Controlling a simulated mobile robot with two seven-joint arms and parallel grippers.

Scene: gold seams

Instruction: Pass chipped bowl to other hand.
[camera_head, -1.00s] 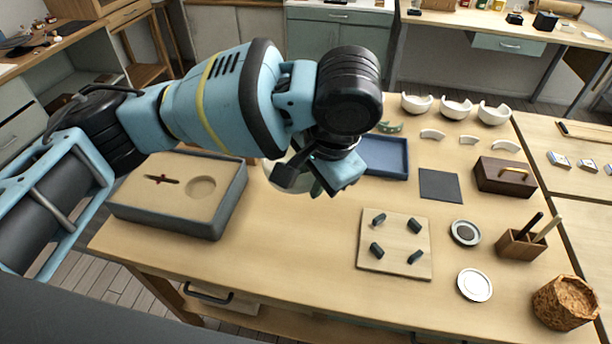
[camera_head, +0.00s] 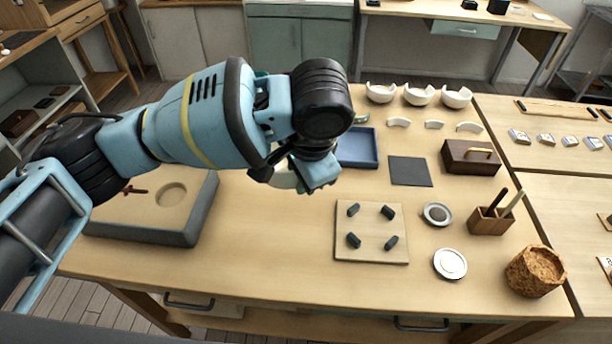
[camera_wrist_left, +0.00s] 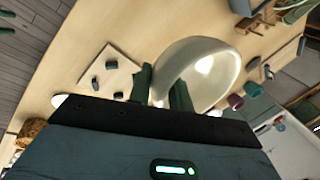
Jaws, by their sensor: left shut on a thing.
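A white bowl (camera_wrist_left: 205,68), the chipped bowl of the task, is held by my left gripper (camera_wrist_left: 163,88). In the left wrist view the two dark green fingers pinch its rim, and the bowl is tilted with its hollow in sight. I cannot make out a chip on it. In the head view only a pale part of the bowl (camera_head: 284,180) shows, behind my left gripper (camera_head: 312,178), above the table. My right gripper is in neither view.
A grey padded tray (camera_head: 205,205) stands left on the wooden table, a blue tray (camera_head: 374,160) behind the gripper. A pegged board (camera_head: 372,252), a dark wooden box (camera_head: 470,158), and a cork pot (camera_head: 535,272) stand to the right. Several notched white pieces line the back. The front middle is clear.

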